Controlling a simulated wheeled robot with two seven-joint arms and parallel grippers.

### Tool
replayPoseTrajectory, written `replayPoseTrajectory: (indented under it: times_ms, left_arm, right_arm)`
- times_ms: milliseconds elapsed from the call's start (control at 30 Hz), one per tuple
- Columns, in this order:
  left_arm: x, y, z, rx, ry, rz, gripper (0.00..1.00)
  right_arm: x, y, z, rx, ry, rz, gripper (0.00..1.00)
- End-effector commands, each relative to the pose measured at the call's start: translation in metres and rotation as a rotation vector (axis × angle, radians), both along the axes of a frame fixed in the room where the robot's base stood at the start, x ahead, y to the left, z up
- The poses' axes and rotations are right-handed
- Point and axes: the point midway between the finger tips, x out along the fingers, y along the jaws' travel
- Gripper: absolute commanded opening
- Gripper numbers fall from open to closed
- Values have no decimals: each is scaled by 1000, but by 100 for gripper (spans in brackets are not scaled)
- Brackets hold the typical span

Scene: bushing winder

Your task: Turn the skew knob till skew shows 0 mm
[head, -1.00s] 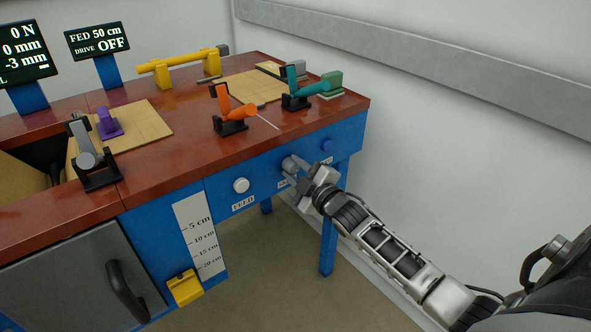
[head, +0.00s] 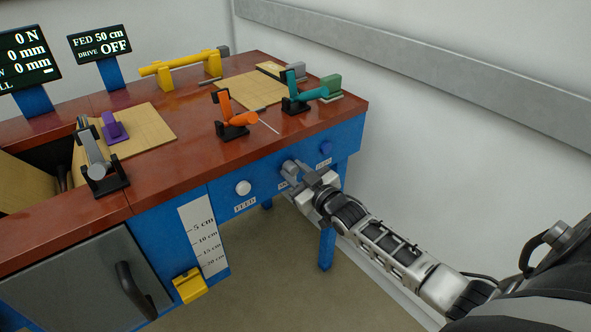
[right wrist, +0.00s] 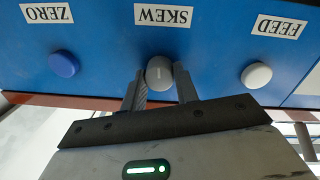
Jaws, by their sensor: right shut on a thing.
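The grey skew knob (right wrist: 160,73) is on the blue front panel, beside the SKEW label (right wrist: 163,16), which appears upside down in the right wrist view. My right gripper (right wrist: 160,86) is shut on the knob, one finger on each side. In the head view my right gripper (head: 296,174) reaches the panel from the right and hides most of the knob. The black display (head: 27,58) at the upper left is cut by the frame edge. My left gripper is out of view.
A white feed knob (right wrist: 256,75) and a blue zero knob (right wrist: 64,64) flank the skew knob. A second display (head: 100,44) reads FED 50 cm, DRIVE OFF. Orange (head: 233,117) and teal (head: 303,93) levers stand on the red-brown top. The wall (head: 450,130) lies to the right.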

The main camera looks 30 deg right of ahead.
Motion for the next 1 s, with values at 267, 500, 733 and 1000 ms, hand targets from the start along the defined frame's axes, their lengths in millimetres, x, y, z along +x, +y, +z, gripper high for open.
replayPoseTrajectory:
  times_ms: [267,500,733,1000]
  left_arm:
    - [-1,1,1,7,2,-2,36]
    - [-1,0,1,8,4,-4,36]
    - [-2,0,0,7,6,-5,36]
    - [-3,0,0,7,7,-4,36]
  right_arm:
    - [0,0,0,74,7,0,7]
    - [0,0,-1,85,8,0,7]
    - [0,0,-1,83,8,0,35]
    - [0,0,-1,82,7,0,52]
